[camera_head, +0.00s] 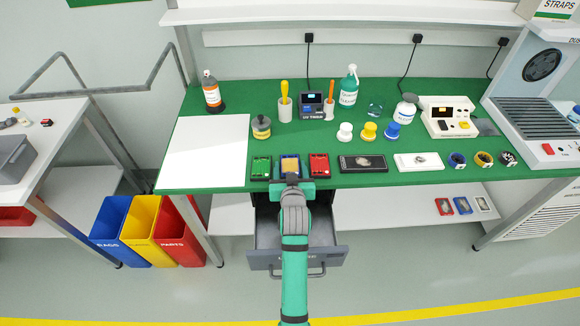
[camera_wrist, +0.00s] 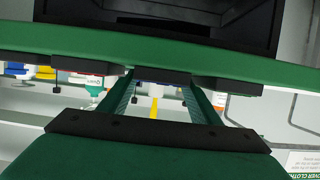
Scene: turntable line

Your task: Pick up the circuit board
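My gripper (camera_head: 291,181) is at the front edge, just in front of the yellow piece. In the wrist view its two teal fingers (camera_wrist: 162,82) are apart, pointing at the bench edge, with a dark block between their tips. No held object shows.
A dark flat case (camera_head: 363,164) and a white one (camera_head: 419,162) lie to the right. Bottles, knobs, tape rolls and small devices stand behind and beside them. A white sheet (camera_head: 205,150) covers the left of the bench. An open drawer (camera_head: 297,258) is below.

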